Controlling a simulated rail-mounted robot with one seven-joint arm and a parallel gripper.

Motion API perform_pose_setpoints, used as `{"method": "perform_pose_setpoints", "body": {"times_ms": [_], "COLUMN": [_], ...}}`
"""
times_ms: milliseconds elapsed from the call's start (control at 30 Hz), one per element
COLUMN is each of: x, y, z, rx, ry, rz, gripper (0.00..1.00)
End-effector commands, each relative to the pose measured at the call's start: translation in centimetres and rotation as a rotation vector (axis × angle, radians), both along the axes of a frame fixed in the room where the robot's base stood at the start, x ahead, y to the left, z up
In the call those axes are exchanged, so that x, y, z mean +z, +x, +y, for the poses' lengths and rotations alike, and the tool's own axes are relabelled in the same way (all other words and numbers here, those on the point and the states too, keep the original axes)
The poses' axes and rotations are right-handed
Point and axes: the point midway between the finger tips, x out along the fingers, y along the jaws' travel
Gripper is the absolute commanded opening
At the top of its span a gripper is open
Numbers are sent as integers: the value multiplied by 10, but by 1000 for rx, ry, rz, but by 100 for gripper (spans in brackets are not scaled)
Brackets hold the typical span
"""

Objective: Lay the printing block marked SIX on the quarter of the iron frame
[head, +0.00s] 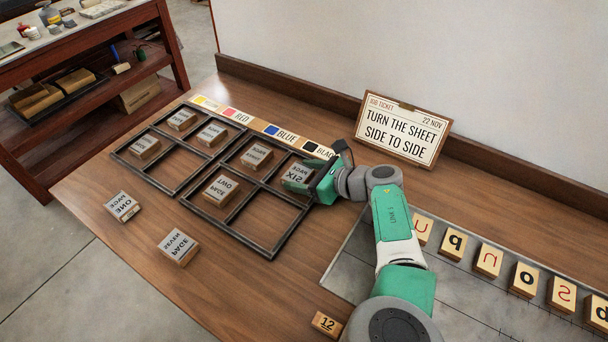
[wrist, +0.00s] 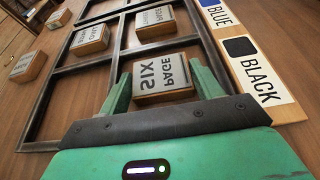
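The printing block marked PAGE SIX (head: 295,174) is at the back-right quarter of the right iron frame (head: 236,235), close to the colour strip's black end. It also shows in the wrist view (wrist: 162,76), its face level and its lettering reversed. My gripper (head: 311,178) is low at that quarter, with one finger on each side of the block. In the wrist view the fingers (wrist: 160,90) stand very close to its sides; whether they press on it cannot be told. Whether its underside rests on the table is hidden.
Blocks lie in the right frame's back-left (head: 256,156) and front-left (head: 222,190) quarters; its front-right is empty. The left frame (head: 172,192) holds 3 blocks. PAGE ONE (head: 122,206) and PAGE SEVEN (head: 178,246) lie loose in front. A job ticket (head: 403,130) stands behind my arm.

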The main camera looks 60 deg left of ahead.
Motion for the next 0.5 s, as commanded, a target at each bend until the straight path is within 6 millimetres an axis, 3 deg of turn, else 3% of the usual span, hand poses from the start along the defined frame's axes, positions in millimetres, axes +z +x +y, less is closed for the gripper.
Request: {"method": "perform_pose_setpoints", "body": {"times_ms": [33,100,433,500], "x": [0,0,9,12], "y": [0,0,0,8], "z": [0,0,0,-10], "rx": [0,0,0,-3], "ry": [0,0,0,1], "rz": [0,0,0,0], "gripper": [75,85,85,85]}}
